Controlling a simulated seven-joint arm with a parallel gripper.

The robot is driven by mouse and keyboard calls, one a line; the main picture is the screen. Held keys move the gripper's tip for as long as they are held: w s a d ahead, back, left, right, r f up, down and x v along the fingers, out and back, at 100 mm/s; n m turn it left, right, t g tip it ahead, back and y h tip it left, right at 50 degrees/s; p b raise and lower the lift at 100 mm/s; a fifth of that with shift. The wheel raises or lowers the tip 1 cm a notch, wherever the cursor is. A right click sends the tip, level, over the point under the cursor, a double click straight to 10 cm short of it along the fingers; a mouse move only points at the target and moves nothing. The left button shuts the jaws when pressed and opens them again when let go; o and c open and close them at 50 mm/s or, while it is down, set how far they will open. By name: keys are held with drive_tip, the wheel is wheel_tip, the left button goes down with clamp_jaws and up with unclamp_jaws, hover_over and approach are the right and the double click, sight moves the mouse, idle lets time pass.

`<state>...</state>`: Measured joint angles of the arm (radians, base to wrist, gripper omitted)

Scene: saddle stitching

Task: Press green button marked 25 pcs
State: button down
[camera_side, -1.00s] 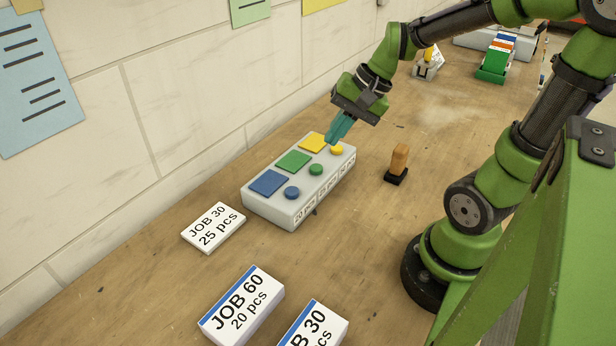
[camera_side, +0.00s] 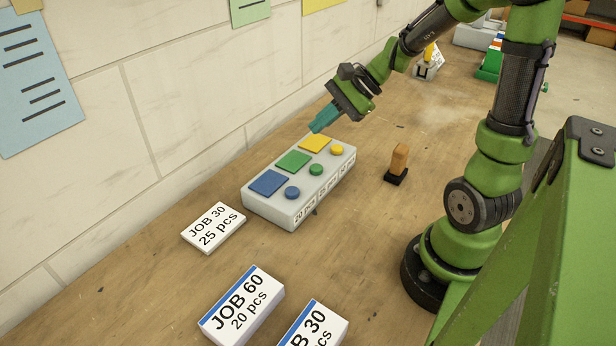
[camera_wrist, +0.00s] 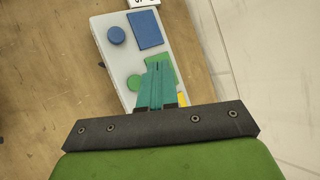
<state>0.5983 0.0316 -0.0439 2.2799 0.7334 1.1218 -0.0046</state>
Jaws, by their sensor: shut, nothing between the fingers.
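A light grey button box (camera_side: 262,208) stands on the table near the wall, with a blue, a green and a yellow round button and a coloured square beside each. The green round button (camera_side: 316,169) is in the middle of the row, between the blue button (camera_side: 292,193) and the yellow button (camera_side: 337,149). Small labels run along the box's front edge. My gripper (camera_side: 314,128) is shut and empty, above the box near the yellow square (camera_side: 314,143). In the wrist view the teal fingers (camera_wrist: 154,68) overlap the green square, and the green button (camera_wrist: 134,83) shows beside them.
A white card reading JOB 30, 25 pcs (camera_side: 213,227) lies left of the box. Stacks marked JOB 60 (camera_side: 241,304) and JOB 30 (camera_side: 314,328) are in front. A wooden-handled stamp (camera_side: 398,163) stands right of the box. The wall is close behind.

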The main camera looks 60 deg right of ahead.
sight(321, 168)
drive_tip(key=shift+f, duration=3.95)
drive_tip(key=shift+f, duration=0.15)
drive_tip(key=shift+f, duration=0.25)
drive_tip(key=shift+f, duration=0.5)
drive_tip(key=shift+r, duration=0.95)
drive_tip(key=shift+r, duration=2.5)
